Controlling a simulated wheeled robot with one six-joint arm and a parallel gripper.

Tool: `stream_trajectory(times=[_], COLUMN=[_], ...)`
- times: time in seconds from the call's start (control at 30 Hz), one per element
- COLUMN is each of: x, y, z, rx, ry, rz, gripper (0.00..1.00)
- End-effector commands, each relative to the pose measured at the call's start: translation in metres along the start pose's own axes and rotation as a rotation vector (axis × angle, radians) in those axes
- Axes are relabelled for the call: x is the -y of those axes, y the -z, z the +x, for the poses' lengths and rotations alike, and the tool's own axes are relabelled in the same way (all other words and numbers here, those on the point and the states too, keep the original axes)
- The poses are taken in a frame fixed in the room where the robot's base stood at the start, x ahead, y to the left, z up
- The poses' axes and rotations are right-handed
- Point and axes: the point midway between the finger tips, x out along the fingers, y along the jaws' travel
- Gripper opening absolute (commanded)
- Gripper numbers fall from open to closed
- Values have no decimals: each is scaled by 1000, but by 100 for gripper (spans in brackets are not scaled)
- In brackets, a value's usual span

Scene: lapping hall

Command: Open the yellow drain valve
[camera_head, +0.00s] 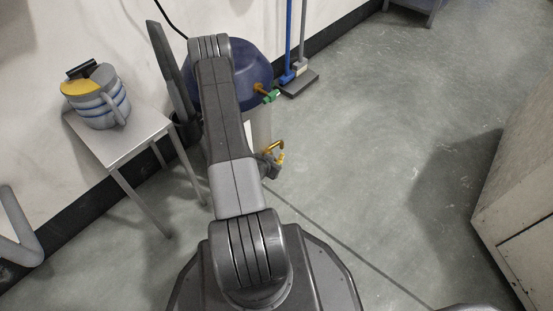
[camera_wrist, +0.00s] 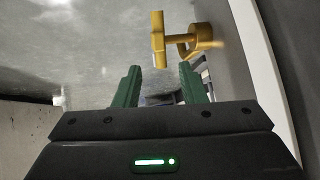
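The yellow drain valve (camera_head: 276,147) sits low on the side of a pale tank with a dark blue top (camera_head: 252,62). In the wrist view, its yellow handle (camera_wrist: 158,40) is a bar running up and down the picture, joined to a round yellow stem (camera_wrist: 201,37) on the right. My gripper (camera_wrist: 158,70) has two green fingers spread apart with nothing between them. The handle's lower end lines up with the gap between the fingertips; I cannot tell how far beyond them it is. In the head view my arm hides part of the tank, and the fingers are unclear.
A second valve with a green handle (camera_head: 270,97) is higher on the tank. A small metal table (camera_head: 140,140) with a striped container (camera_head: 99,102) stands left. Blue and grey poles (camera_head: 289,45) stand behind. A cabinet (camera_head: 520,190) is at right; the floor between is clear.

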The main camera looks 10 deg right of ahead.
Motion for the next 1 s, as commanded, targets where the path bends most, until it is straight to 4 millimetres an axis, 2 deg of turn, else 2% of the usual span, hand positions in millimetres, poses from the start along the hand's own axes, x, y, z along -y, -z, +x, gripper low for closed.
stream_trajectory(times=[0.03, 0.2, 0.63, 0.83, 1.0], x=[0, 0, -1, -1, -1], y=[2, 0, 0, -2, -3], z=[-12, -31, -35, -21, 10], rx=[1, 1, 0, -1, -1], ry=[0, -1, -1, -2, -2], rz=[-2, 0, 1, 4, 4], gripper=[37, 37, 37, 37, 37])
